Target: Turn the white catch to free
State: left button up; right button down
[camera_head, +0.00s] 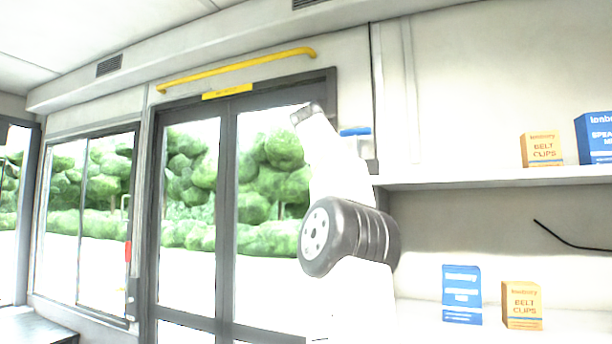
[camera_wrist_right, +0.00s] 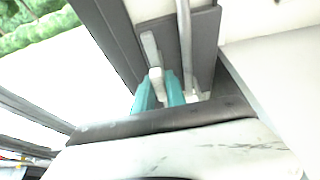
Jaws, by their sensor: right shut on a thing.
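The white catch (camera_wrist_right: 151,52) shows in the right wrist view as a pale lever in front of a dark grey plate (camera_wrist_right: 205,50). My right gripper (camera_wrist_right: 160,92) has its two teal fingertips on either side of the catch's lower part and is shut on it. My left gripper is in neither view.
A grey-framed glass double door (camera_head: 228,200) stands behind my arm, with a yellow rail (camera_head: 240,70) above. A shelf (camera_head: 450,180) and the counter below bear blue and orange boxes.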

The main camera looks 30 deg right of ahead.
jog(key=c, duration=1.4)
grip_release()
jog(key=v, duration=0.7)
jog(key=shift+s+a+r, duration=0.15)
jog(key=shift+s+a, duration=0.05)
jog(key=shift+a, duration=0.15)
